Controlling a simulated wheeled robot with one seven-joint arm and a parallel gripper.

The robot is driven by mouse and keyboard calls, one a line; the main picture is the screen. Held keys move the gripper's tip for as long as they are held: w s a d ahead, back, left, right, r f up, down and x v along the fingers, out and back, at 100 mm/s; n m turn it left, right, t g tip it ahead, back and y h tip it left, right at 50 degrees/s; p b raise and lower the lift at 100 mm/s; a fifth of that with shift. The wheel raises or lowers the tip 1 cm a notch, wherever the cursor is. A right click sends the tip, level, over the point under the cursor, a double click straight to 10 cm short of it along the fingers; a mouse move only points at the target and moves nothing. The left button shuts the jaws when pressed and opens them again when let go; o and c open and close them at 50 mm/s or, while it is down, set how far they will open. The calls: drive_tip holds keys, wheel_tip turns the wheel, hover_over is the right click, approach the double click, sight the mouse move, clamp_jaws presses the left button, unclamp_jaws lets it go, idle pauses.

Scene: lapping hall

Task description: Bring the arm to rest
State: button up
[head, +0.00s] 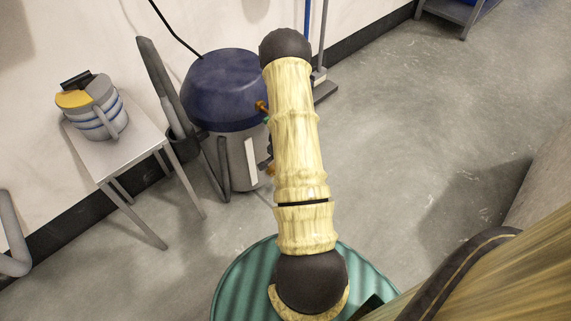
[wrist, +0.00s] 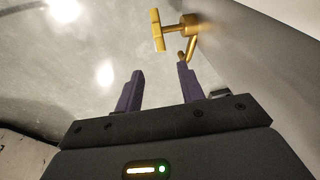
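My arm, pale yellow with dark joints, stretches up the middle of the head view. My gripper (wrist: 160,72) shows in the wrist view as two purple fingers standing apart, with nothing held between them. Just beyond the fingertips is a brass tap (wrist: 175,30) on a smooth grey surface. The right fingertip appears close to the tap's lower end; I cannot tell whether they touch. I cannot make out the gripper in the head view.
A small metal table (head: 121,146) holds a banded pot (head: 98,121) at left. A blue-topped grey tank (head: 228,90) stands by the wall, partly behind my arm. A teal ribbed round thing (head: 240,284) lies below my arm. Open concrete floor (head: 440,105) extends right.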

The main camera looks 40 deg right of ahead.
drive_tip(key=v, duration=0.2)
drive_tip(key=shift+s+a+r+p, duration=0.1)
drive_tip(key=shift+r+p, duration=0.2)
idle(0.4)
